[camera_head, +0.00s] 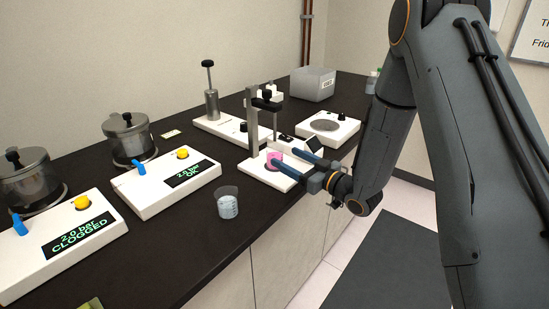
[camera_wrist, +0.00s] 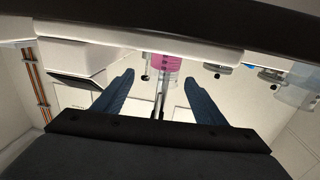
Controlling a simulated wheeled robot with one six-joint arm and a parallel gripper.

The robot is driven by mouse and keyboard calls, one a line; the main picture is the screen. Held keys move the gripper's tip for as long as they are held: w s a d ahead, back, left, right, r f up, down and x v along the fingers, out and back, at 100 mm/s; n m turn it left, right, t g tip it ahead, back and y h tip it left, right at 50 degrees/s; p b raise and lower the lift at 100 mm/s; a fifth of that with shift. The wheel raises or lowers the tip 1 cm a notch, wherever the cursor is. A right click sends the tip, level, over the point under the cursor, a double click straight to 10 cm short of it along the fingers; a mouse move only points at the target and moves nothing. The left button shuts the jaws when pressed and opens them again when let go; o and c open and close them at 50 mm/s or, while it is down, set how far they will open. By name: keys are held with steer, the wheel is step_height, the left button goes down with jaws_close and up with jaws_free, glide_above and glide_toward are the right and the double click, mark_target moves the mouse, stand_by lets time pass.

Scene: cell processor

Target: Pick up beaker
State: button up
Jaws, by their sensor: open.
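A beaker with pink contents (camera_head: 274,156) stands on the white base of a small stand, and its pink part also shows in the wrist view (camera_wrist: 160,61). My gripper (camera_head: 288,157) is open, its dark blue fingers reaching toward this beaker from the right. In the wrist view the fingertips (camera_wrist: 159,78) lie to either side of the pink beaker in the picture; I see no contact. The near finger partly hides the beaker in the head view. A second, clear beaker (camera_head: 228,206) with pale bluish contents stands on the dark counter, to the front left.
The stand's upright post (camera_head: 252,125) rises close behind the pink beaker. White display boxes (camera_head: 168,184) and metal pots (camera_head: 127,138) stand at left. A plate device (camera_head: 328,127) and a grey bin (camera_head: 313,83) are farther back. Open counter surrounds the clear beaker.

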mark_target(281, 156)
steer(key=shift+s+a+p+x, duration=0.1)
steer(key=shift+p+x, duration=0.55)
steer(key=shift+x, duration=0.9)
steer(key=shift+s+a+p+x, duration=0.1)
steer(key=shift+p+x, duration=0.55)
steer(key=shift+x, duration=0.9)
steer(key=c, duration=1.2)
